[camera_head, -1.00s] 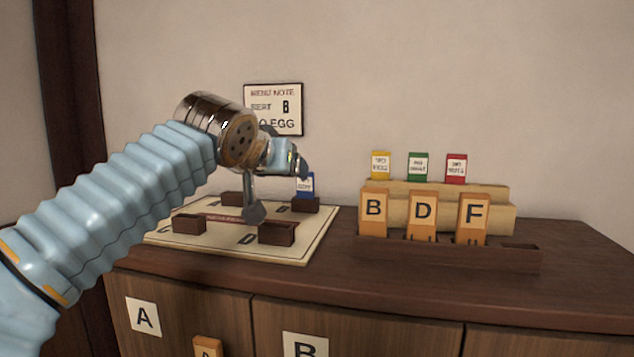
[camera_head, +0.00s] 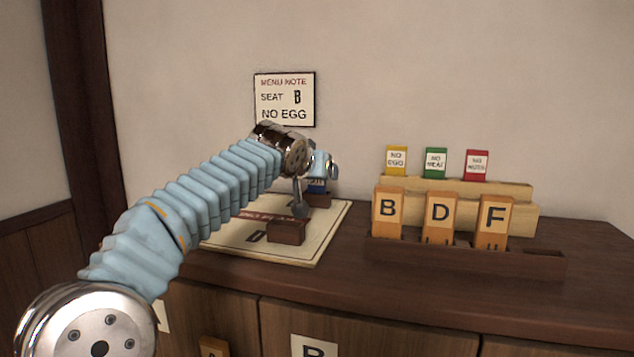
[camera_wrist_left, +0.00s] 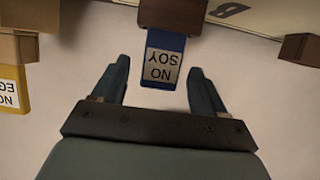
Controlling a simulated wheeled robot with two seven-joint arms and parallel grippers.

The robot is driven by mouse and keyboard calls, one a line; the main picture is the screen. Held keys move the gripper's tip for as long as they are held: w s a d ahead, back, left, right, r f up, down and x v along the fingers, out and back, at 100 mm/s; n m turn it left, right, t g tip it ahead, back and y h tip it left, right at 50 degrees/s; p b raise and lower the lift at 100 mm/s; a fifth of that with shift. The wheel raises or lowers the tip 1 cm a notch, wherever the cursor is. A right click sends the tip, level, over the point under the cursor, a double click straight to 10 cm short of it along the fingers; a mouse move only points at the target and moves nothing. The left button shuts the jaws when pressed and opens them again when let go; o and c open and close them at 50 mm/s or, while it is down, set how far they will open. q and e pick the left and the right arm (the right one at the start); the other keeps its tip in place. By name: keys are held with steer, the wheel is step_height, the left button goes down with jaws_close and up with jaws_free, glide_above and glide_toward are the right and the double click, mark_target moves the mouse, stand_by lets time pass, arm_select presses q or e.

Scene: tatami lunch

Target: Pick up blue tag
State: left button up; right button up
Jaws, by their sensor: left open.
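The blue tag (camera_wrist_left: 163,68) has a white label reading "NO SOY" and stands in a dark brown block (camera_wrist_left: 172,15) on the board. In the left wrist view it lies between the two fingers of my left gripper (camera_wrist_left: 158,85), which is open. I cannot tell that either finger touches it. In the head view my left gripper (camera_head: 315,185) is at the back right of the board, and only a small part of the blue tag (camera_head: 317,187) shows beneath it. My right gripper is not in view.
A wooden rack (camera_head: 520,190) to the right holds yellow (camera_head: 396,160), green (camera_head: 436,162) and red (camera_head: 476,164) tags. Orange blocks B, D and F stand before it in a dark tray (camera_head: 465,258). The board (camera_head: 305,258) carries other brown blocks. A menu note (camera_head: 285,98) hangs on the wall.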

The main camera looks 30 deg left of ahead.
arm_select(q)
steer(key=shift+x, duration=0.8)
steer(key=c, duration=1)
steer(key=shift+c, duration=0.2)
steer(key=shift+r, duration=0.1)
